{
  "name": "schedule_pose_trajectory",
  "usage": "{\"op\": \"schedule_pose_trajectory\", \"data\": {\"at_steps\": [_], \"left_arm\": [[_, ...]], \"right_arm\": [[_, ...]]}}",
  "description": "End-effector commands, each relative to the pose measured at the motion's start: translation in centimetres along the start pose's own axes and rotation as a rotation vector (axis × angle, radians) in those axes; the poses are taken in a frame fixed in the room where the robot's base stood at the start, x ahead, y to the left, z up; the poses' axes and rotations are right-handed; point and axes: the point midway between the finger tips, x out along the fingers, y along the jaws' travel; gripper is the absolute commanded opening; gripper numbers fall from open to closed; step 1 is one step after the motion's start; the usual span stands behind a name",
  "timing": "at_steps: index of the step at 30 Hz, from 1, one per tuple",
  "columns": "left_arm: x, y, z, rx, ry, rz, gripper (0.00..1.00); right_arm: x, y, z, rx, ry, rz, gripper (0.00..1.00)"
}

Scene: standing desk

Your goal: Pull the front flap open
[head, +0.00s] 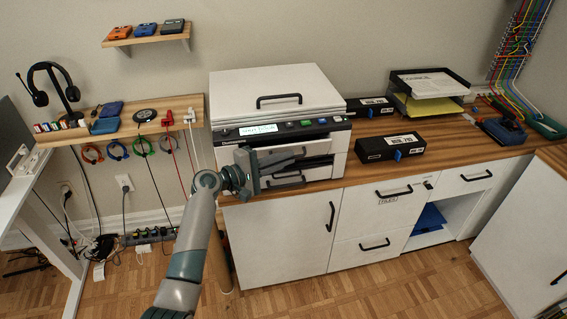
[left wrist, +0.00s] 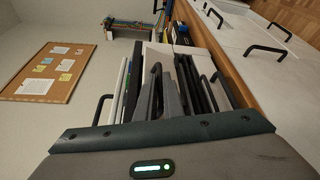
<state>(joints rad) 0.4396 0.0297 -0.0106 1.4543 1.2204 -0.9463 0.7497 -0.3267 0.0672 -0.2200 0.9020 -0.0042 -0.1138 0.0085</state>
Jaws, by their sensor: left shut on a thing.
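The white printer (head: 230,98) stands on the wooden counter with its lid down and a lit display on its dark control panel. Its front flap (head: 340,142) is the white panel below the control panel, and it looks upright or nearly so. My left gripper (head: 303,157) is at the printer's front, its fingers reaching right across the flap. In the left wrist view the fingers (left wrist: 170,85) are close together at the printer's front. They are shut on the flap's handle, which they mostly hide. A lower drawer handle (head: 288,181) shows just beneath. My right gripper is out of view.
Black boxes (head: 390,147) and a paper tray (head: 430,84) stand right of the printer. White cabinets (head: 275,240) with black handles are below the counter. A wall shelf (head: 178,124) with hanging cables is at left. The floor in front is clear.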

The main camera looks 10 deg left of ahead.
Motion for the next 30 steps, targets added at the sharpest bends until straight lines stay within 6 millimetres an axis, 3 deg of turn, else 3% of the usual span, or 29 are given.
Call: {"op": "schedule_pose_trajectory", "data": {"at_steps": [3,10,21,30], "left_arm": [[-0.1,-0.8,0.0,0.042,0.0,0.016,0.0],[-0.2,-1.3,0.2,0.105,-0.001,0.044,0.0],[-0.2,-2.2,0.4,0.206,-0.001,0.087,0.0],[-0.3,-2.4,0.6,0.264,-0.001,0.112,0.0]], "right_arm": [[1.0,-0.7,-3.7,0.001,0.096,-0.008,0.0],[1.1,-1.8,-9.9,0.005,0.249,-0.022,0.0],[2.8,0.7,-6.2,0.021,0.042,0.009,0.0],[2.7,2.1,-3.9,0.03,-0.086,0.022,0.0]]}}
